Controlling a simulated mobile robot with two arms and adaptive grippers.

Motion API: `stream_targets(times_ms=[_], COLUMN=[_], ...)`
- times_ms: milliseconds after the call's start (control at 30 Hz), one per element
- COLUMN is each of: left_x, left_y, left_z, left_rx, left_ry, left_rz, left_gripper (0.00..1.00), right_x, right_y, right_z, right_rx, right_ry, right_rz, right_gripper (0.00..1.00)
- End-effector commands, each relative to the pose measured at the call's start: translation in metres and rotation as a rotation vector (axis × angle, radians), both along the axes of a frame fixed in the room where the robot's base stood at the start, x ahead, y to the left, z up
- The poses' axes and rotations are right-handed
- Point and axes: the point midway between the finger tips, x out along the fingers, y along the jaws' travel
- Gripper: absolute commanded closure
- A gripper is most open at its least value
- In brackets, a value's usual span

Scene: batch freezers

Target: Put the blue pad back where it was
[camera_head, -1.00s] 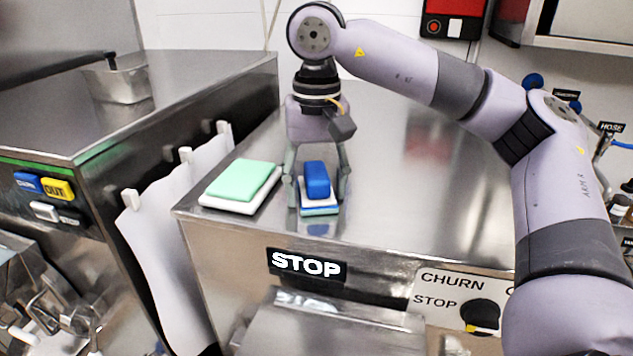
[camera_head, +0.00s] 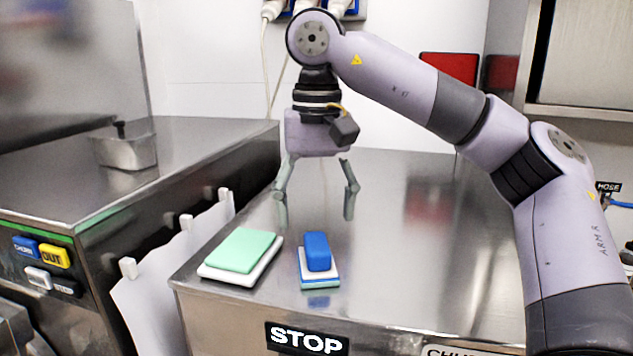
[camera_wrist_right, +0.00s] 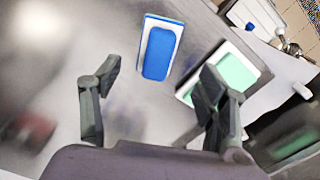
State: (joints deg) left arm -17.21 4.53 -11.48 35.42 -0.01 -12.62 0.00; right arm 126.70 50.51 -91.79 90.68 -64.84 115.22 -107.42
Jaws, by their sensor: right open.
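The blue pad (camera_head: 318,251) rests on a white pad with a blue layer under it (camera_head: 321,279), on the steel freezer top near its front edge. It also shows in the right wrist view, the blue pad (camera_wrist_right: 159,54) lying on its white base. My right gripper (camera_head: 316,217) is open and empty, raised above and behind the blue pad. In the right wrist view its two fingers (camera_wrist_right: 152,92) stand wide apart with nothing between them. My left gripper is not in view.
A green pad (camera_head: 242,249) on a white base lies just left of the blue pad. A steel freezer with a metal pan (camera_head: 127,150) stands at the left. White cloths (camera_head: 178,265) hang in the gap between. The freezer top (camera_head: 420,240) is clear at the right.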

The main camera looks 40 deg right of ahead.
Motion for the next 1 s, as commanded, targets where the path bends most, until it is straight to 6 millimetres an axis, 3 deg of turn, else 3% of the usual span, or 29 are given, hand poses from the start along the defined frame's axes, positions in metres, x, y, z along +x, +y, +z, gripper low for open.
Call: stream_targets(times_ms=[100, 300, 1000], left_x=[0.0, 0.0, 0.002], left_y=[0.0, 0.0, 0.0], left_z=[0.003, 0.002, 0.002], left_rx=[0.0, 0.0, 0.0], left_ry=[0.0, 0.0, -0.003], left_rz=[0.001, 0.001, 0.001], left_gripper=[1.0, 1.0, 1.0], right_x=[0.0, 0.0, 0.0], right_y=[0.0, 0.0, 0.0], right_z=[0.021, 0.036, 0.039], right_rx=[-0.001, 0.0, 0.0], right_ry=[-0.004, -0.001, 0.001], right_rz=[-0.002, 0.0, 0.0], right_gripper=[0.32, 0.32, 0.32])
